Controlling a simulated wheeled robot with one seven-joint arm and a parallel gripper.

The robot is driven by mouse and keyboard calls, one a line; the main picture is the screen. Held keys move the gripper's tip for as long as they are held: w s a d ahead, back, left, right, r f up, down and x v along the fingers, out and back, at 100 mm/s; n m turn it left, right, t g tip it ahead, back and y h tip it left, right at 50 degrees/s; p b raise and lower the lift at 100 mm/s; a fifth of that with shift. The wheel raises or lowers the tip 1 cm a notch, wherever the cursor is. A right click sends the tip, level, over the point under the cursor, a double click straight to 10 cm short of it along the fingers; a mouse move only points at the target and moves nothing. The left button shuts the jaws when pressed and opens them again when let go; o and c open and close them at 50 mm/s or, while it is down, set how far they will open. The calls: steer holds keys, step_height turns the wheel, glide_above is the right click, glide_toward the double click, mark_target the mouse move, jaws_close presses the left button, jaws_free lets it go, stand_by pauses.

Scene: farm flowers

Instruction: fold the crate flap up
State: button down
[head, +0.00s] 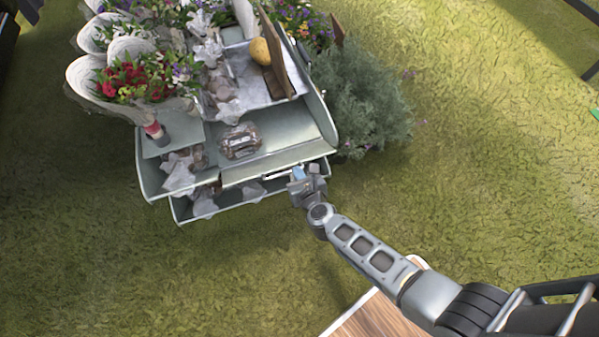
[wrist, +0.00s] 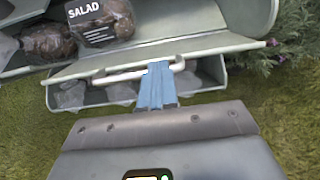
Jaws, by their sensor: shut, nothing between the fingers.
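The crate flap (head: 262,166) is a pale grey-green panel along the front of the upper metal crate (head: 290,125). It is folded down and outward, leaving the crate's front open. In the wrist view the flap (wrist: 190,47) carries a pale bar handle (wrist: 118,76) along its outer edge. My gripper (head: 298,175) is at the right part of this edge. In the wrist view its blue fingers (wrist: 157,82) are together and overlap the handle's right part. Nothing shows between them. Whether they touch the handle is unclear.
A bag labelled SALAD (wrist: 103,20) lies inside the crate, and the bag (head: 239,141) shows in the head view too. A lower tray (head: 235,203) with crumpled plastic sits beneath the flap. A leafy bush (head: 365,100) stands right of the crate. Open grass (head: 120,270) lies in front.

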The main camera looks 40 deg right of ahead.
steer(key=shift+w+d+r+p, duration=0.2)
steer(key=shift+w+r+p, duration=0.3)
steer(key=shift+p, duration=0.2)
steer(key=shift+w+d+r+p, duration=0.15)
steer(key=shift+w+r+p, duration=0.25)
steer(key=shift+r+p, duration=0.25)
steer(key=shift+f, duration=0.1)
